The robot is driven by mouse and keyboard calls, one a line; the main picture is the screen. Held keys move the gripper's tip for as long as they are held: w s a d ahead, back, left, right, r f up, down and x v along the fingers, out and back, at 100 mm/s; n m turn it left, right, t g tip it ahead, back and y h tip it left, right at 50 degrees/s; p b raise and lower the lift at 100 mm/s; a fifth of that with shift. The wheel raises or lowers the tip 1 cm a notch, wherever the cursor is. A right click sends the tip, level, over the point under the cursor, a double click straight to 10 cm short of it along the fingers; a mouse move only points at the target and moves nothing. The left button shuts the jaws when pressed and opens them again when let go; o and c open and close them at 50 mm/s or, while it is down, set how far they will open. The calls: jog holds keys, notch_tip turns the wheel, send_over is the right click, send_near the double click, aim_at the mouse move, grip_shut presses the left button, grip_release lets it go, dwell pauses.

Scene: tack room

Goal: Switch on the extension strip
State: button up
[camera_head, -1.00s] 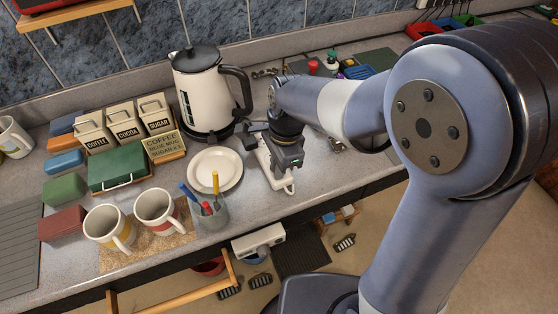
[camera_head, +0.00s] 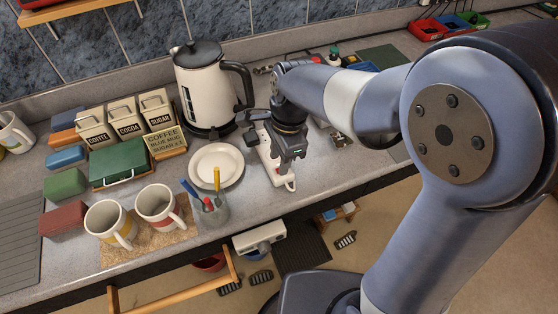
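The white extension strip (camera_head: 268,157) lies on the counter to the right of the white plate, with its near end (camera_head: 290,184) poking out past my gripper. I cannot tell whether the fingertips touch the strip. The finger opening is too small and dark to read. The switch on the strip does not show clearly.
A cream kettle (camera_head: 207,88) stands just behind and left. A white plate (camera_head: 216,165) and a glass of pens (camera_head: 211,209) sit close left, with two mugs (camera_head: 158,207) beyond. The counter's front edge is near. Small bottles (camera_head: 333,57) stand behind my arm.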

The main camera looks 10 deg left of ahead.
notch_tip(320, 180, up, 9)
jog(key=d, duration=0.1)
jog(key=shift+w, duration=0.3)
jog(key=shift+f, duration=0.15)
jog(key=f, duration=0.7)
jog(key=s+a+f, duration=0.1)
jog(key=f, duration=0.2)
jog(key=shift+f, duration=0.3)
jog(key=shift+w+f, duration=0.2)
jog(key=shift+d+r+g+y+b, duration=0.1)
jog(key=shift+g+y+b, duration=0.3)
jog(key=shift+y+b, duration=0.15)
jog(key=shift+r, duration=0.2)
